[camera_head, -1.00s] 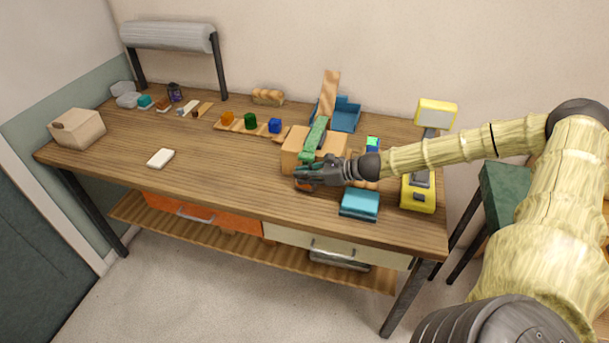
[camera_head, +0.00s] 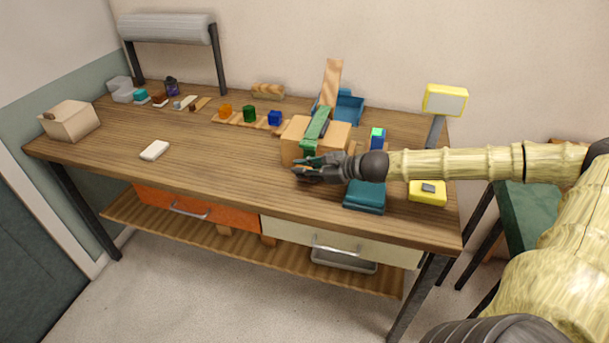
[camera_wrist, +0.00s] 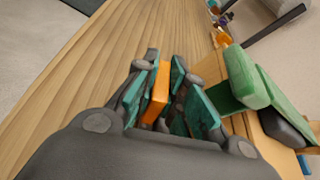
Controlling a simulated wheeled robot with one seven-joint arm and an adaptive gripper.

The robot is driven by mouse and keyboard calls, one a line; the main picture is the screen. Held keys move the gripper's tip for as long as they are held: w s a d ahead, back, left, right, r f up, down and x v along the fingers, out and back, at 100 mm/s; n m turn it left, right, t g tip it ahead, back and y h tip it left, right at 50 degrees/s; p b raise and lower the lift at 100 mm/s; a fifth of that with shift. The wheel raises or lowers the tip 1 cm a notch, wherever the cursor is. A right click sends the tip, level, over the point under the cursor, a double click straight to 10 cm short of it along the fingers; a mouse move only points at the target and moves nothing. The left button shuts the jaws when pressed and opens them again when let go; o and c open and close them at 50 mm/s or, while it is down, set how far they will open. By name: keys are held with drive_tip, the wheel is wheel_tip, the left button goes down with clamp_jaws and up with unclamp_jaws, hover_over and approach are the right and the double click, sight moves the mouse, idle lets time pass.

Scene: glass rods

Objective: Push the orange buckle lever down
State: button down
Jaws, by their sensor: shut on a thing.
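The orange buckle lever (camera_wrist: 157,93) shows in the wrist view as a flat orange bar between my fingers. My gripper (camera_wrist: 162,82) is shut on it, with teal pads on either side. In the head view my gripper (camera_head: 303,168) is at the front of a wooden block (camera_head: 296,146), and the lever is hidden there. A green strap (camera_head: 317,126) runs over the top of the block. In the wrist view the green strap (camera_wrist: 245,78) is just right of my fingers, apart from the lever. I cannot tell the lever's exact tilt.
A teal box (camera_head: 364,195) lies under my wrist near the table's front edge. A yellow device (camera_head: 428,193) stands to its right. A blue tray (camera_head: 348,108) is behind the block. Coloured blocks sit on a wooden strip to the left. The table's front left is mostly clear.

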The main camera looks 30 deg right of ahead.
drive_tip(key=shift+f+b, duration=0.15)
drive_tip(key=shift+b, duration=0.45)
drive_tip(key=shift+s+a+b, duration=0.1)
drive_tip(key=shift+b, duration=0.3)
drive_tip(key=n+b, duration=0.1)
drive_tip(key=b, duration=0.2)
drive_tip(key=s+a+f+n+t+h+b, duration=0.1)
drive_tip(key=b, duration=0.3)
drive_tip(key=shift+a+f+n+t, duration=0.1)
drive_tip(key=shift+f+n+t, duration=0.05)
drive_tip(key=shift+n+t, duration=0.15)
drive_tip(key=n+b, duration=0.1)
drive_tip(key=b, duration=0.1)
drive_tip(key=f+n+t+b, duration=0.1)
drive_tip(key=b, duration=0.2)
drive_tip(key=shift+s+a+h+b, duration=0.3)
drive_tip(key=shift+a+h, duration=0.05)
drive_tip(key=shift+h, duration=0.05)
drive_tip(key=n+b, duration=0.1)
drive_tip(key=b, duration=0.2)
drive_tip(key=shift+s+a+f+n+t, duration=0.2)
drive_tip(key=shift+f+n+t, duration=0.15)
drive_tip(key=shift+n+t, duration=0.05)
drive_tip(key=c, duration=1.5)
unclamp_jaws()
